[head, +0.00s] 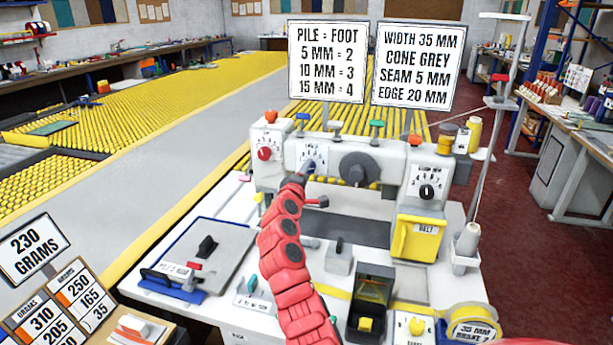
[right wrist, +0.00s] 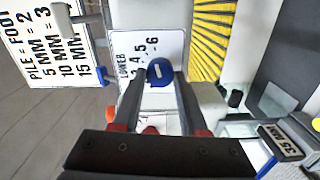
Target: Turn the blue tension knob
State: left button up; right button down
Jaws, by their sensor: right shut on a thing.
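The white binding machine (head: 372,155) stands on a white table. Its blue tension knob (right wrist: 160,71) sits on a white numbered dial plate (right wrist: 138,48), and a white mark shows on its face. My right gripper (right wrist: 161,82) is shut on the blue knob, with one dark finger on each side of it. In the head view my red right arm rises from the bottom middle to the dial (head: 312,152), and the gripper covers most of the knob. My left gripper is in neither view.
A red knob (head: 264,154) is left of the dial, and a large dark handwheel (head: 358,171) is close on its right. A black knob (head: 427,191) is farther right. Signs (head: 327,62) stand behind the machine. A grey block (head: 339,258) is on the table near my arm.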

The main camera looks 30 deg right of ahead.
jog(key=shift+f, duration=0.1)
jog(key=shift+c, duration=2.2)
grip_release()
jog(key=shift+a, duration=0.1)
jog(key=b+v, duration=0.2)
jog(key=v, duration=1.5)
jog(key=shift+s, duration=0.2)
